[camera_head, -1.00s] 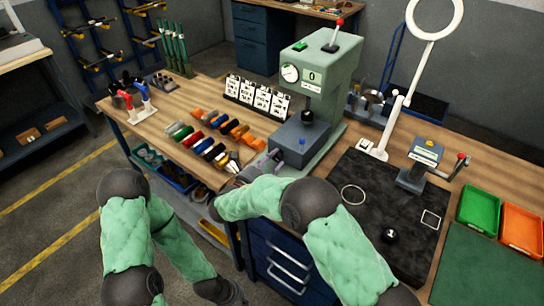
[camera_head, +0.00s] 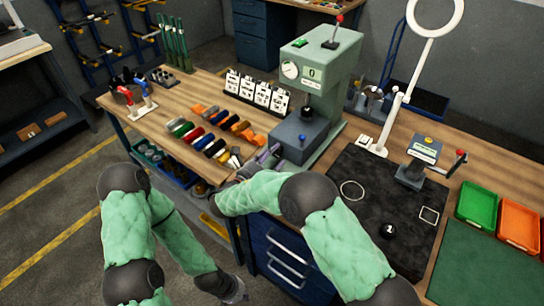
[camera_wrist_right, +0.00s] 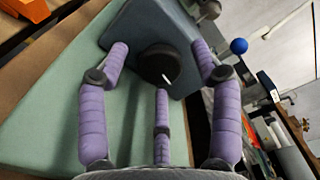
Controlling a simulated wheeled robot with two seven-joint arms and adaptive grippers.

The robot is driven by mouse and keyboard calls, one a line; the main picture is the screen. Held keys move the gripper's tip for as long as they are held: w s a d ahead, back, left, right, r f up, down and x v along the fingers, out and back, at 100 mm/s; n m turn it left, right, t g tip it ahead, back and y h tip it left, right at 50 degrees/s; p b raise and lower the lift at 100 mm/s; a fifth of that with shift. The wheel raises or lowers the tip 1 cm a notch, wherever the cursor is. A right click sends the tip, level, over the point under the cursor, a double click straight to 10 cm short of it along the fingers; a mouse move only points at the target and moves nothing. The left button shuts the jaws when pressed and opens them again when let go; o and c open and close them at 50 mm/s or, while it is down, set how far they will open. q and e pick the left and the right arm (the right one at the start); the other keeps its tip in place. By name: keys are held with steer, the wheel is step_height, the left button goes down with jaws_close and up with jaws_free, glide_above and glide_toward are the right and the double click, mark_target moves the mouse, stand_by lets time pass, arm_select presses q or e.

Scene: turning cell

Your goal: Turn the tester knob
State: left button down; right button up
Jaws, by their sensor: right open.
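The tester (camera_head: 335,85) is a green press-like machine with a round gauge and a blue-grey box (camera_head: 296,136) at its base. The tester knob (camera_wrist_right: 160,64) is round and black with a white mark, on the box face in the right wrist view; the head view does not show it clearly. My right gripper (camera_head: 268,158) is at the left side of the box. In the wrist view its purple fingers (camera_wrist_right: 162,88) are spread open around and in front of the knob; contact cannot be told. My left gripper (camera_head: 238,291) hangs low beside the bench, its jaws unclear.
Several coloured handled pieces (camera_head: 213,135) lie left of the tester. A blue ball (camera_wrist_right: 238,46) stands near the box. A black mat (camera_head: 380,205), a ring lamp (camera_head: 432,38) and green (camera_head: 478,206) and orange (camera_head: 520,226) trays are to the right. Drawers (camera_head: 285,255) are below.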

step_height(320, 180, up, 10)
stand_by(0.5)
stand_by(0.6)
